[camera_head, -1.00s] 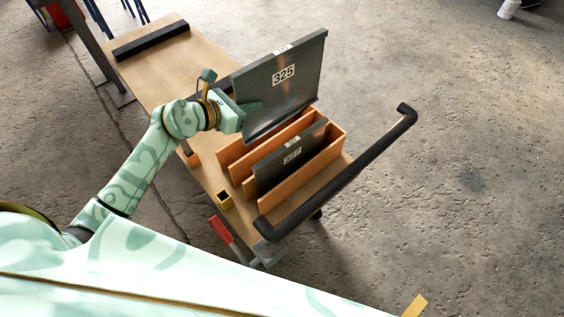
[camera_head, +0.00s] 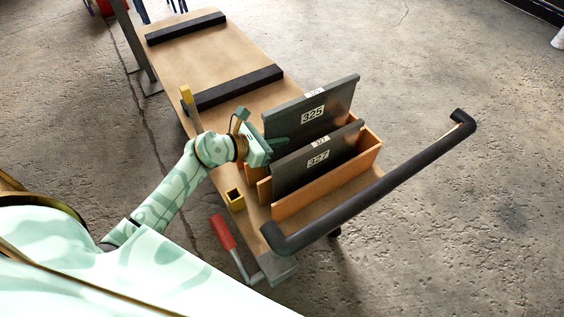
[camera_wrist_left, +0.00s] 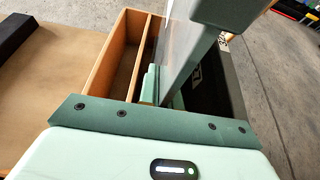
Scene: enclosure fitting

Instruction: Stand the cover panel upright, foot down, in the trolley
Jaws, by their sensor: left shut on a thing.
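The cover panel, grey and marked 325 (camera_head: 318,112), stands upright at the wooden rack (camera_head: 372,160) on the trolley (camera_head: 222,62), behind a second grey panel marked 327 (camera_head: 318,160). My left gripper (camera_head: 277,146) is shut on the near side edge of panel 325. The held panel also shows edge-on in the left wrist view (camera_wrist_left: 190,50), between the gripper's fingers. Its lower edge is hidden by panel 327 and the rack, so I cannot tell whether its foot touches the bottom. My right gripper is out of view.
Two black bars (camera_head: 235,88) lie across the trolley deck. A black push handle (camera_head: 375,185) curves around the near right end. An open rack compartment (camera_wrist_left: 107,70) shows left of the held panel.

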